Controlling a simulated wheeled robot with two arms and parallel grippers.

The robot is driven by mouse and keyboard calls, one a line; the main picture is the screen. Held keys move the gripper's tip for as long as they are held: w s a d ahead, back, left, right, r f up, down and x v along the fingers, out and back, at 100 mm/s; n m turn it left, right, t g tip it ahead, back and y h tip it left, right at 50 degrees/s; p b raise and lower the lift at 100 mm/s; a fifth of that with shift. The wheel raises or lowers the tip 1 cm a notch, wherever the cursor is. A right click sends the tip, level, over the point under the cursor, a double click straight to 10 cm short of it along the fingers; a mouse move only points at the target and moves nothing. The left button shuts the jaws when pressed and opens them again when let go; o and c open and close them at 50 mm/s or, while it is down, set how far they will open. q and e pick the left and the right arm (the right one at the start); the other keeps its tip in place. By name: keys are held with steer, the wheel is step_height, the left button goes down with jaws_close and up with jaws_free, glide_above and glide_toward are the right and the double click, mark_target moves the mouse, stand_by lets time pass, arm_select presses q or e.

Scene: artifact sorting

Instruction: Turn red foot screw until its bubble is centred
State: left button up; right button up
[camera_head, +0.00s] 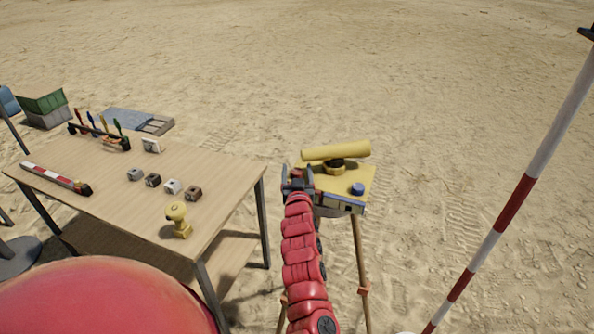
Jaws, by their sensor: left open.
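A yellow levelling instrument with a tube-shaped telescope (336,151) sits on a yellow plate (361,174) on top of a tripod (361,262). A blue foot screw (357,188) shows at the plate's right front. My left gripper (297,179) is at the plate's left front corner, with its arm rising from the bottom of the picture. Its jaws are open, but they are small and dark here. I cannot see the red foot screw; the gripper and arm cover that corner. I cannot make out any bubble. My right gripper is out of view.
A wooden table (225,178) stands to the left, with several small blocks (153,180), a yellow device (178,219), a red-and-white bar (56,178) and a tool rack (100,135). A red-and-white pole (515,200) leans at right. Open sand lies behind the tripod.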

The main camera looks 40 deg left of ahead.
arm_select(q)
jaws_close()
stand_by(0.3)
